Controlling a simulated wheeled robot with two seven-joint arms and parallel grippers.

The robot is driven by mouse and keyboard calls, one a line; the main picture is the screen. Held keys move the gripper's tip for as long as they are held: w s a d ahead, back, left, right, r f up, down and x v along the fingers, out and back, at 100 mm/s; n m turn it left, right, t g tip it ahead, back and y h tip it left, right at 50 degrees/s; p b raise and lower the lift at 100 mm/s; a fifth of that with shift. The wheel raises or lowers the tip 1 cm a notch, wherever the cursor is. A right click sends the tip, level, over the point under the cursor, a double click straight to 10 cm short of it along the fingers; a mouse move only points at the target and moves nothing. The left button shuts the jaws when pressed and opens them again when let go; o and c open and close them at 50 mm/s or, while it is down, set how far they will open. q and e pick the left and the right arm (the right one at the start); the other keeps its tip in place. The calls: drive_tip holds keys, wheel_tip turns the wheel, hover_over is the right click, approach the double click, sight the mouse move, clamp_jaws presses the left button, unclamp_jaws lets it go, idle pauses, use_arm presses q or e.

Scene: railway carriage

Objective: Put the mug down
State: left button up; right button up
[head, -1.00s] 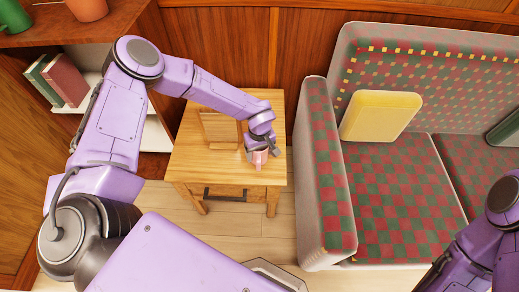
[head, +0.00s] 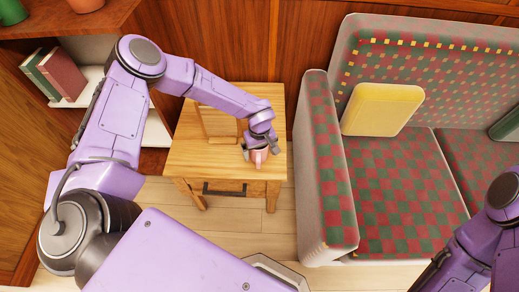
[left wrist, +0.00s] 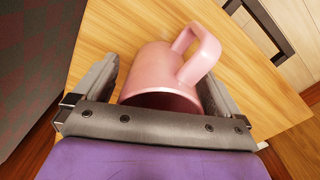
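The pink mug (head: 258,158) is at the right side of the small wooden table (head: 190,160), its handle toward the table's front edge. My left gripper (head: 259,150) is over it from behind. In the left wrist view the mug (left wrist: 160,78) is between the two fingers of the left gripper (left wrist: 158,85). A narrow strip of wood shows between the left finger and the mug, so the fingers look open around it. The mug appears to stand on the tabletop; its base is not clearly seen. My right arm (head: 480,240) is at the lower right; its gripper is out of view.
A wooden frame or board (head: 218,124) stands on the table left of the mug. A checked bench seat (head: 400,190) with a yellow cushion (head: 382,108) is close on the right. A shelf with books (head: 62,74) is at the left. The table's front left is clear.

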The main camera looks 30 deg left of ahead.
use_arm(q)
wheel_tip(320, 180, up, 10)
drive_tip(key=p, duration=0.1)
drive_tip(key=shift+r, duration=0.25)
idle(0.4)
clamp_jaws()
idle(1.4)
